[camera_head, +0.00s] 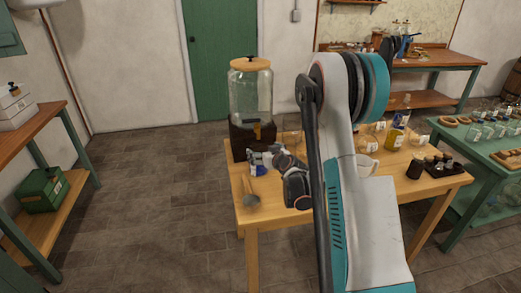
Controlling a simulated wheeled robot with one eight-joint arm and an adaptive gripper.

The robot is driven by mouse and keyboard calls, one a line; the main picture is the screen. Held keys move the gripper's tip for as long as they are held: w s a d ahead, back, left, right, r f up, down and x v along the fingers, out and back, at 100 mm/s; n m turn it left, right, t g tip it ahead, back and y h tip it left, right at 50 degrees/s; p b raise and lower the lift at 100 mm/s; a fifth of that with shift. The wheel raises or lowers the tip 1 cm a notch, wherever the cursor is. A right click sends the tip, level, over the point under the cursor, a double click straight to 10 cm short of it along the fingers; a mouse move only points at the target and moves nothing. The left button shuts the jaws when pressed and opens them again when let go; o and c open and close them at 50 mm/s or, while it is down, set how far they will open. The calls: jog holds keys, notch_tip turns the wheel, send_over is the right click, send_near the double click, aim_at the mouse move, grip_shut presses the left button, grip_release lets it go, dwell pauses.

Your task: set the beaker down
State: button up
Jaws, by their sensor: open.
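A clear glass beaker (292,123) stands on the wooden table (285,220), behind my arm and right of the big glass jar. Another clear glass vessel (368,145) stands right of my arm. I cannot tell which of them is the task's beaker. My gripper (257,160) is open, low over the left part of the table, in front of the big jar. A small white and blue item (258,170) shows at its fingers; whether they touch it is unclear. My arm hides the middle of the table.
A wooden-handled tool (250,196) lies near the front left corner. A bottle (397,125), white cup (366,165) and dark rack (442,165) stand to the right. Left floor is clear.

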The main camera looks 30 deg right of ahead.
jog(key=p+v, duration=0.1)
jog(key=v, duration=0.7)
